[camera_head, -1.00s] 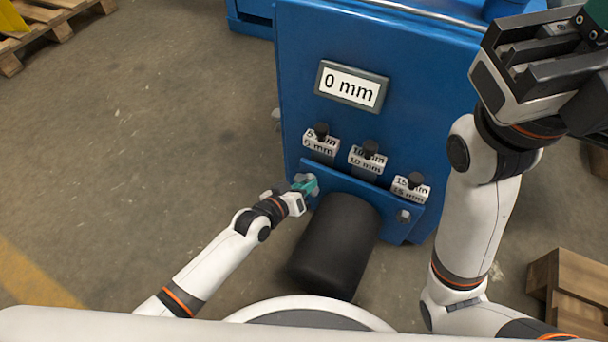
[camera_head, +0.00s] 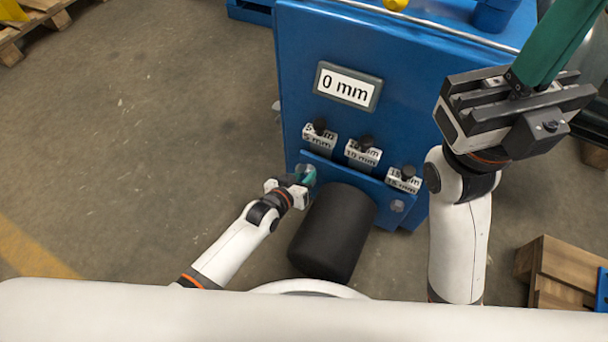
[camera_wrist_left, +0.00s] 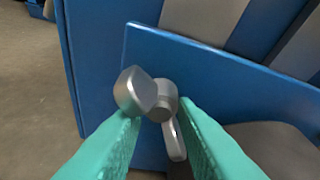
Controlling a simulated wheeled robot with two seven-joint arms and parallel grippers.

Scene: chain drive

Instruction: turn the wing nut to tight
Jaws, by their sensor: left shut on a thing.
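A grey metal wing nut (camera_wrist_left: 163,100) sits on the left end of the low blue plate (camera_head: 345,186) on the blue machine. In the left wrist view one wing points up and left, the other down and slightly right. My left gripper (camera_head: 307,176) is at this nut, and its teal fingers (camera_wrist_left: 158,125) are closed on it from either side. In the head view the gripper hides most of the nut. A second wing nut (camera_head: 397,206) shows at the plate's right end. My right gripper (camera_head: 552,45) is raised at the upper right, its fingertips out of frame.
A display (camera_head: 347,87) reads 0 mm. Below it are several black knobs with labels, such as the middle label (camera_head: 361,155). A black cylinder (camera_head: 333,232) juts out below the plate, just right of my left gripper. Open floor (camera_head: 130,150) lies to the left.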

